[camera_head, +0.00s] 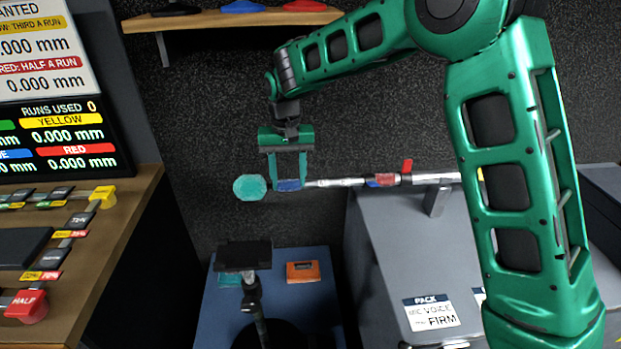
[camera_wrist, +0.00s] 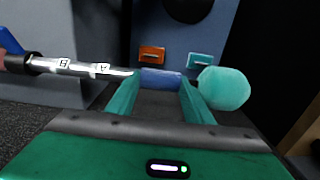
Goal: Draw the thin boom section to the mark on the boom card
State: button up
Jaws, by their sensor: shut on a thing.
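The boom lies level across the head view, with its thin silver section (camera_head: 335,183) running right from my gripper. In the wrist view the silver section (camera_wrist: 75,67) carries small labels that look like A and B. A blue grip (camera_head: 289,185) is between my gripper's fingers (camera_head: 289,182), which are shut on it; it also shows in the wrist view (camera_wrist: 160,79). A teal ball-shaped head (camera_head: 250,187) is just left of the grip. A red collar (camera_head: 386,180) is farther right on the boom. A wanted card (camera_head: 38,45) reads yellow third, red half.
A grey case (camera_head: 375,260) stands under the boom's right part, with a support (camera_head: 437,198) and a pack label (camera_head: 430,313). Below the head are a black-topped stand (camera_head: 243,255) and an orange case (camera_head: 303,271). A wooden desk (camera_head: 110,240) stands left.

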jog(key=shift+a, duration=1)
jog(key=o, duration=1.5)
notch_tip(320, 180, up, 11)
jog(key=shift+f, duration=0.1)
